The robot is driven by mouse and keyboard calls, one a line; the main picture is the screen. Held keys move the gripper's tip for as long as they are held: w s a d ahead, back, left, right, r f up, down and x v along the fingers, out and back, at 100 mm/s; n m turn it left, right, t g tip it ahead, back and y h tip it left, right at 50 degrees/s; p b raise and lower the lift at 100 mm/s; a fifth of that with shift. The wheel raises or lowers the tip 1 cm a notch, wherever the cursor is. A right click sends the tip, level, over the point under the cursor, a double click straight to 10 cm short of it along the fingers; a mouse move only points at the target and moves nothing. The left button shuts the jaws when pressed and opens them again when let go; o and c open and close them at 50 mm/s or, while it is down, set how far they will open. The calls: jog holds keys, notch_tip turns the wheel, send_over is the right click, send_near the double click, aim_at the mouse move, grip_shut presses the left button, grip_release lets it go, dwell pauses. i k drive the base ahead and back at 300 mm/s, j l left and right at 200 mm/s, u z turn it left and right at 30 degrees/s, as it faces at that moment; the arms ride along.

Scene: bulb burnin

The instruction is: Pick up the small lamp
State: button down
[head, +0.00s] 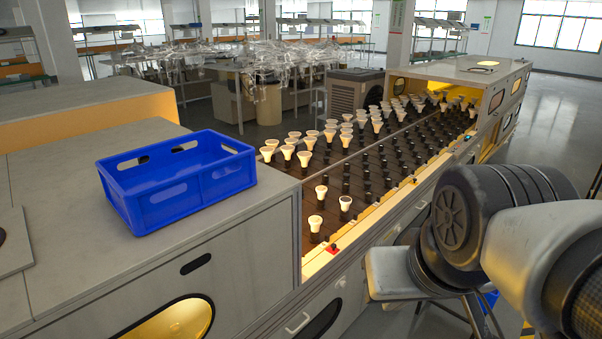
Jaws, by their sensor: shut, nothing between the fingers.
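Several small lamps with white, cone-shaped heads stand upright in dark sockets on the dark conveyor bed (330,160). The nearest small lamp (315,221) is near the front end of the bed. Another lamp (345,202) is just right of it, and a third lamp (321,190) is a little behind. More lamps crowd the left side and far end, where they overlap. I cannot tell one lamp as the only small one. My arm shows at the right edge, but the fingers of my gripper are outside the picture.
An empty-looking blue crate (180,178) sits on the grey counter (70,250) left of the conveyor. Many right-side sockets are bare. A lit tunnel housing (460,72) covers the far end. A red button (333,248) is on the front edge. Open floor (545,125) lies right.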

aim_at(345, 201)
jog(key=i+l+u, duration=0.15)
jog(key=i+l, duration=0.15)
jog(key=i+l+u, duration=0.1)
jog(key=i+l, duration=0.25)
jog(key=i+l+u, duration=0.15)
jog(key=i+l, duration=0.2)
jog(key=i+l+u, duration=0.1)
jog(key=i+l, duration=0.15)
jog(key=l, duration=0.2)
jog(key=i+l+u, duration=0.15)
jog(key=i+l, duration=0.15)
jog(key=l, duration=0.15)
jog(key=i+l+u, duration=0.1)
jog(key=i+l, duration=0.15)
jog(key=l, duration=0.2)
